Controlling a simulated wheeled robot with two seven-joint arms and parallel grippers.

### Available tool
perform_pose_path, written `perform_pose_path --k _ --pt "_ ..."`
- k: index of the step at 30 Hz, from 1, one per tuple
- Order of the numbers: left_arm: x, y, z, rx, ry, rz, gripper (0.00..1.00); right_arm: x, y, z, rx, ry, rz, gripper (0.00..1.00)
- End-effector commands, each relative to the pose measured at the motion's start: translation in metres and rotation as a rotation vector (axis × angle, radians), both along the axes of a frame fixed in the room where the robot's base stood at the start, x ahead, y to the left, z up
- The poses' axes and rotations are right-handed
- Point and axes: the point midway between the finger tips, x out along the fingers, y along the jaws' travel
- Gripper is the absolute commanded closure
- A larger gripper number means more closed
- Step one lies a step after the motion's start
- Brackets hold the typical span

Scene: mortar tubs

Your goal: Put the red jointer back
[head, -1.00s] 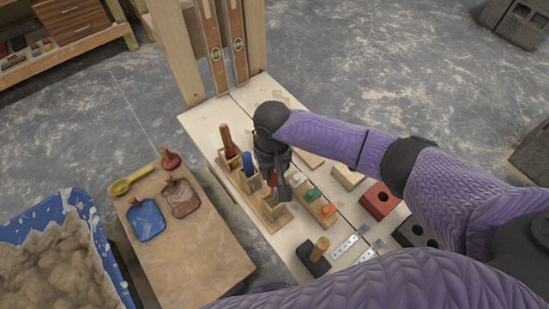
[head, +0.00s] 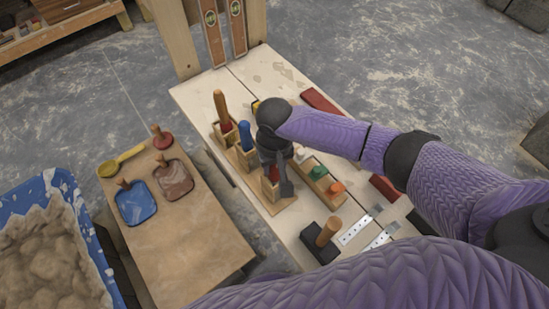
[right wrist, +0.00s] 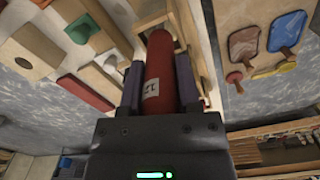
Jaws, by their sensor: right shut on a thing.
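The red jointer (right wrist: 160,75) shows in the right wrist view as a red cylindrical handle with a white label. My right gripper (right wrist: 159,85) is shut on it, one dark finger on each side. In the head view the right gripper (head: 279,176) is over the near slot of the wooden rack (head: 278,207), and a bit of red shows beside its fingers. The jointer's lower end is hidden, so I cannot tell how deep it sits in the slot. The rack's other slots hold a brown-handled tool (head: 222,110) and a blue-handled tool (head: 245,135). My left gripper is out of view.
A wooden block (head: 325,188) with white, green and orange knobs stands right of the rack. A dark float with a wooden handle (head: 326,233) lies in front. A lower board (head: 190,225) with trowels and a blue mortar tub (head: 60,185) are to the left.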

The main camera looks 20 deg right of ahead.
Motion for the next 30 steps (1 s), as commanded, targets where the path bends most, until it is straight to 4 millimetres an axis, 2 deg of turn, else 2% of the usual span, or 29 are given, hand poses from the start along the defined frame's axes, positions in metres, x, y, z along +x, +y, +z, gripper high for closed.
perform_pose_path --k 30 --pt "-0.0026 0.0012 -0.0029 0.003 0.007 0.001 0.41 -0.0002 0.0001 -0.0087 0.0 0.001 -0.001 1.0"
